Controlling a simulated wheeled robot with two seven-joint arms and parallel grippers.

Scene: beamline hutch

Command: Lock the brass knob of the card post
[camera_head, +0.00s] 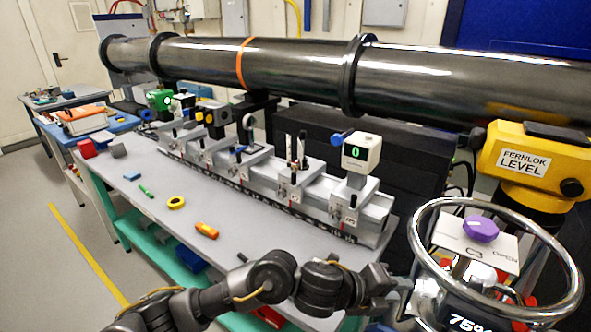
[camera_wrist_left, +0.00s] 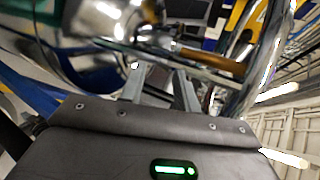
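My left gripper (camera_head: 424,298) is at the lower right of the head view, beside the chrome ring (camera_head: 416,250), partly hidden. In the left wrist view its two fingers (camera_wrist_left: 160,78) stand apart with nothing clearly between them. A brass-coloured rod or knob (camera_wrist_left: 212,60) lies just beyond the fingertips, blurred; I cannot tell whether it is the card post's knob or whether anything touches it. Within the ring, the head view shows a white card (camera_head: 492,247) marked OPEN, with a purple knob (camera_head: 480,229) over it. I cannot identify the card post with certainty. My right gripper is not in view.
A yellow level (camera_head: 538,160) stands behind the chrome ring. A black pipe (camera_head: 300,68) crosses behind.

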